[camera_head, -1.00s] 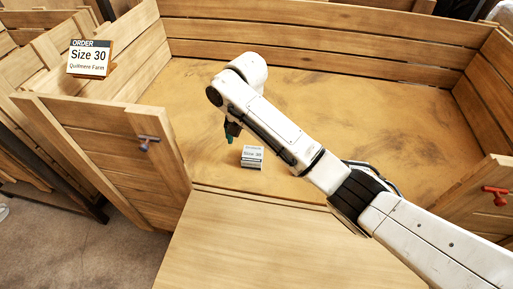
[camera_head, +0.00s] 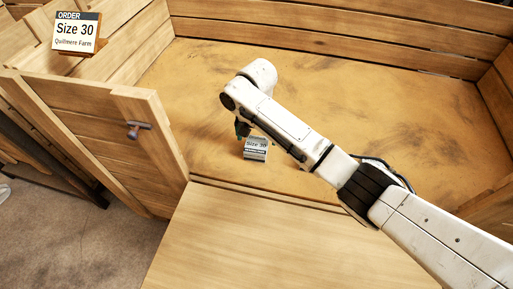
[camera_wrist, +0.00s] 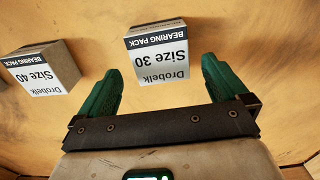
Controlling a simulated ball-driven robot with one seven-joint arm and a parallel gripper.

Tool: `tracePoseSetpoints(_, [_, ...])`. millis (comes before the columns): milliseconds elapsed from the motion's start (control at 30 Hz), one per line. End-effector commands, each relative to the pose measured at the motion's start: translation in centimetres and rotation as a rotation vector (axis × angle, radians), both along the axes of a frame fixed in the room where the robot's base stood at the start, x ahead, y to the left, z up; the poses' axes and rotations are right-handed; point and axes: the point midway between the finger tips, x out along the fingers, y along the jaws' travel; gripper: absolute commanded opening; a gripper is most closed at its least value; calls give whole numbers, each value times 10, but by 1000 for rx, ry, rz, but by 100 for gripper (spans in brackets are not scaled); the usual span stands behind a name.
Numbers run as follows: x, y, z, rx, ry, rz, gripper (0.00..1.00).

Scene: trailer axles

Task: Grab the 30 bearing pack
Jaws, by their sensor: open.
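The Size 30 bearing pack (camera_head: 255,149) is a small box with a white and dark label, standing on the wooden trailer floor. In the wrist view the same pack (camera_wrist: 158,55) shows its label upside down, reading "Drobelk Size 30 BEARING PACK". My gripper (camera_wrist: 160,85) has two green fingers set wide apart. The pack lies just beyond and between the fingertips, with a gap on each side, and nothing is held. In the head view my gripper (camera_head: 242,130) is just behind and left of the pack, partly hidden by my arm.
A Size 40 bearing pack (camera_wrist: 45,70) stands left of the Size 30 pack in the wrist view. Wooden side walls (camera_head: 330,36) enclose the trailer floor. An open side gate (camera_head: 90,125) stands at left. An order sign (camera_head: 76,33) reads "Size 30, Quillmere Farm".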

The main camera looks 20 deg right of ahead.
Motion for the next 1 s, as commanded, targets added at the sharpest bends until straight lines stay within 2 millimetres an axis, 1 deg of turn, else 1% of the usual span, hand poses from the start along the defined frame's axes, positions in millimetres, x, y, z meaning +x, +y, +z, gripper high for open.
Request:
tracePoseSetpoints(200, [-4,2,-32,-2,2,-1,100])
tracePoseSetpoints(300, [-4,2,-42,-3,2,-1,100])
tracePoseSetpoints(400, [-3,3,-46,-1,0,0,100])
tracePoseSetpoints(600, [-3,3,-46,-1,0,0,100])
tracePoseSetpoints(1000, [-3,3,-46,-1,1,0,62])
